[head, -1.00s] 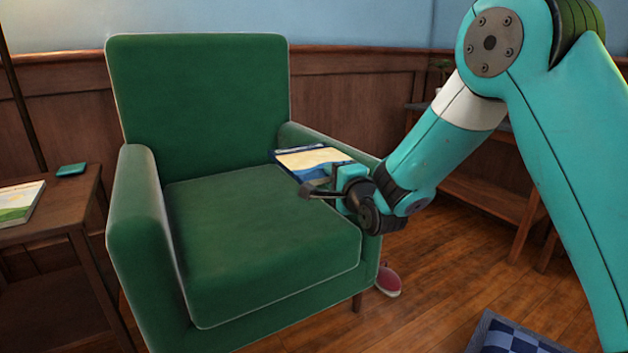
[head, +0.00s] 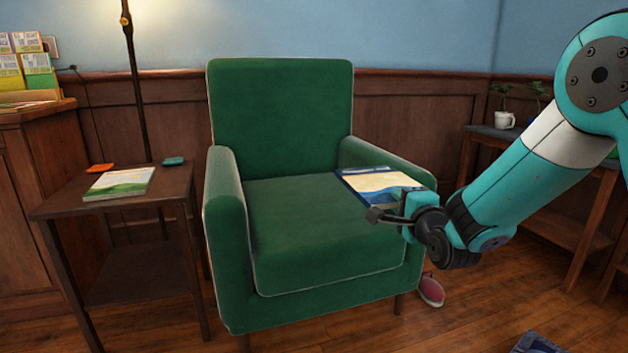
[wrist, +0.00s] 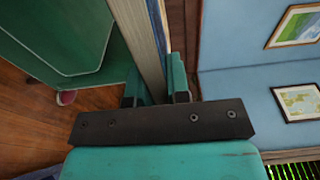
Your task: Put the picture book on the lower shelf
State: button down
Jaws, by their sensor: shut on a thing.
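My gripper (head: 408,202) is shut on a thin book (head: 378,183) with a blue, cream and dark-edged cover. It holds the book by one edge, in front of the green armchair's right arm in the head view. In the wrist view the book (wrist: 146,35) stands edge-on between the two fingers (wrist: 157,88), its pages showing. A low wooden shelf unit at the right has a lower shelf (head: 562,226), partly behind my arm.
The green armchair (head: 300,230) fills the middle. The side table (head: 60,205) also bears an orange and a teal item, with a lower board beneath. A pink shoe (head: 430,290) lies on the floor by the chair. A white mug-like pot (head: 504,120) stands on the right unit's top.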

jog(key=s+d+f+m+h+p, duration=0.2)
jog(key=s+d+f+h+p, duration=0.35)
jog(key=d, duration=0.55)
notch_tip(320, 180, up, 36)
jog(key=s+y+p, duration=0.1)
jog(key=y+p, duration=0.1)
jog(key=p, duration=3.6)
jog(key=s+f, duration=0.6)
jog(key=f, duration=0.6)
jog(key=shift+s+a, duration=0.15)
jog(key=shift+s, duration=0.1)
